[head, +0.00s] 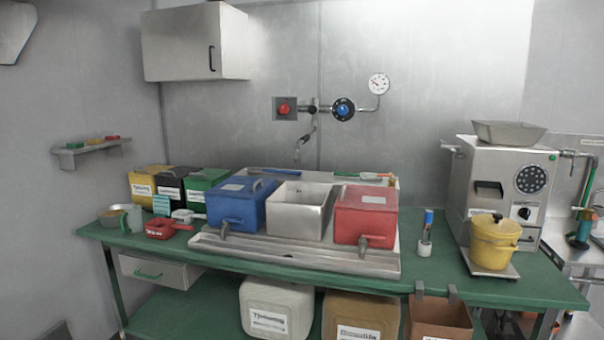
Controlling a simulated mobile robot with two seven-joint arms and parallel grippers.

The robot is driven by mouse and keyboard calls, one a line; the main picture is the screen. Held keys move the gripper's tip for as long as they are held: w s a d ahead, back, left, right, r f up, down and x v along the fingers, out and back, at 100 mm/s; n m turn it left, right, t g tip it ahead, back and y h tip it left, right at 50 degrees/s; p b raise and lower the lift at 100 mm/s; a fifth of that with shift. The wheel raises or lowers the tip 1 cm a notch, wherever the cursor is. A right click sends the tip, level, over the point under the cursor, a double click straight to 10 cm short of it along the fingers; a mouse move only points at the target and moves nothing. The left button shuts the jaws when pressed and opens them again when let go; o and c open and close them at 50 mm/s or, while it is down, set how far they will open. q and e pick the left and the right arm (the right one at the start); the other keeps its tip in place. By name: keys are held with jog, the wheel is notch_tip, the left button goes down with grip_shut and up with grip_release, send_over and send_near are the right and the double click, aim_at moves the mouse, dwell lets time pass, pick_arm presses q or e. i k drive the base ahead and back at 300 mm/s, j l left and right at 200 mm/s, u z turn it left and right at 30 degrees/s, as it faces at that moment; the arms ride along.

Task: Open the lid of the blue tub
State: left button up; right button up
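The blue tub (236,210) stands on the metal tray on the green table, left of an open metal bin. Its blue lid (243,188) is on top and looks shut, with a handle on it and a pale label. A grey spigot sticks out at the tub's lower front left. Neither of my grippers shows in the head view. A grey piece at the top left corner cannot be identified.
The open metal bin (298,211) touches or nearly touches the blue tub's right side, with a red tub (366,213) beyond it. Yellow, black and green boxes (207,190) stand behind left. A red pan (166,229) lies at left. A grinder machine (497,185) and yellow pot (492,243) stand right.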

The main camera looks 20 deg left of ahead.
aim_at(236, 186)
jog(key=i+j+z, duration=0.25)
jog(key=j+z, duration=0.25)
jog(key=j, duration=0.15)
jog(key=i+j+z, duration=0.1)
jog(key=j, duration=0.4)
jog(key=i+j+z, duration=0.1)
jog(key=j, duration=0.45)
jog(key=j+z, duration=0.1)
jog(key=j, duration=0.4)
